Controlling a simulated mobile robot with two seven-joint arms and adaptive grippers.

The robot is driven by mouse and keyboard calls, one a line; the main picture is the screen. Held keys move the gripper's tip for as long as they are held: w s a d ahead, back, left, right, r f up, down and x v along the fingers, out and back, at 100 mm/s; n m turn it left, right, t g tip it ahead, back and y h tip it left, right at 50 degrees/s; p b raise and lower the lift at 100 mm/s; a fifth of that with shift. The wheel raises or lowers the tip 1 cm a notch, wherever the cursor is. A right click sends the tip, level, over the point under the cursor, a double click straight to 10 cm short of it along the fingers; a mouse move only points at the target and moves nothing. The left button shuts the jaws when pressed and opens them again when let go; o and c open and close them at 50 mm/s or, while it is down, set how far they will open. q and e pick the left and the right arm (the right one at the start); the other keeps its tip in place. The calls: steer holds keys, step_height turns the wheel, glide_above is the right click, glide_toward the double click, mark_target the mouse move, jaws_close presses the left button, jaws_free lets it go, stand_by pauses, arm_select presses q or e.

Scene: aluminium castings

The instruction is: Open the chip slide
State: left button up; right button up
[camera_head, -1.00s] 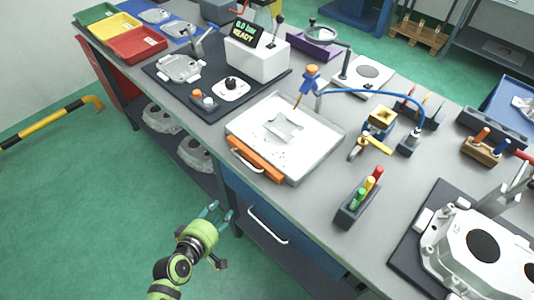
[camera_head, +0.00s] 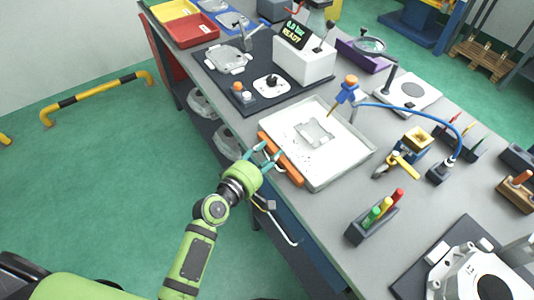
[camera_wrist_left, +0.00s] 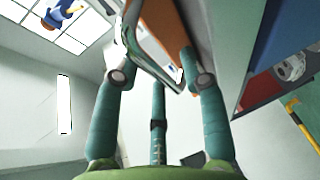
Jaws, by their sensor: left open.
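The chip slide has an orange front (camera_head: 282,160) on the near-left side of a white tray (camera_head: 345,172) on the bench, and it sits flush against the tray. A grey metal casting (camera_head: 315,131) lies in the tray. My left gripper (camera_head: 264,155) is open at the orange front, its fingers near the slide's handle. In the left wrist view the pale handle (camera_wrist_left: 140,52) runs between the open fingers (camera_wrist_left: 162,74), with the orange front (camera_wrist_left: 163,30) behind it. I cannot tell whether the fingers touch the handle. My right gripper is not in view.
A coloured marker holder (camera_head: 372,222) stands to the right. A blue drawer with a white handle (camera_head: 276,221) is below the bench top.

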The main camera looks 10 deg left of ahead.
arm_select(q)
jaws_close()
steer(key=s+a, duration=0.4)
steer(key=shift+s+a, duration=0.35)
steer(key=shift+s, duration=0.05)
jaws_free()
steer(key=v, duration=1.2)
